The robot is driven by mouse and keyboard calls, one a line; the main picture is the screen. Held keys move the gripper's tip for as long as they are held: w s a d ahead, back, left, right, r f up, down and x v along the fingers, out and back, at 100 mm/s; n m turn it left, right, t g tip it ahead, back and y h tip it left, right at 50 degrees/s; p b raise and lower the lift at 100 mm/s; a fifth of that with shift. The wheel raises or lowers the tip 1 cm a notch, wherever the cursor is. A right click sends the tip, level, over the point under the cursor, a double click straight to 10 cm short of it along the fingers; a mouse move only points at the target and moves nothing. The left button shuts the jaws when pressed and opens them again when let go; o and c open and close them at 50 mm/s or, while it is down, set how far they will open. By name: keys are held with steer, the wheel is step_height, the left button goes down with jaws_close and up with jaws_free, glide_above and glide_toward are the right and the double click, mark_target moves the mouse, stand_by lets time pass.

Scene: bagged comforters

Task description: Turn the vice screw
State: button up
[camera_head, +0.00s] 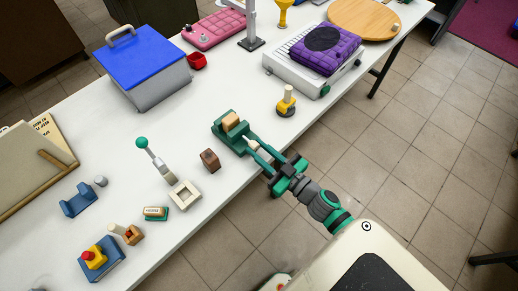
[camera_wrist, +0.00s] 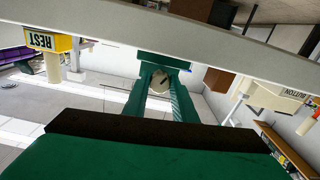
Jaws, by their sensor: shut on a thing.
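The green vice (camera_head: 232,128) stands on the white table near its front edge, with a tan block (camera_head: 231,122) in its jaws. Its screw (camera_head: 251,144) has a pale end facing me. My gripper (camera_head: 258,150) reaches in from the front right and is shut on the screw. In the wrist view, my gripper's two green fingers (camera_wrist: 160,95) close around the pale round screw end (camera_wrist: 160,80), which has a dark slot mark. The green vice body (camera_wrist: 163,62) shows just beyond them. The fingers hide part of the screw.
A brown block (camera_head: 210,159) stands just left of the vice. A lever with a green knob (camera_head: 142,143) is further left. A yellow-and-black stand (camera_head: 286,103) and a white machine with a purple comforter (camera_head: 326,47) are to the right. The front table edge runs below my gripper.

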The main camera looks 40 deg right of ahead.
steer(key=shift+n, duration=0.3)
steer(key=shift+d+n, duration=0.1)
steer(key=shift+n, duration=2.4)
steer(key=o, duration=1)
steer(key=shift+o, duration=0.2)
steer(key=shift+s, duration=0.1)
steer(key=s, duration=1)
steer(key=shift+s+d, duration=0.35)
steer(key=shift+d, duration=0.05)
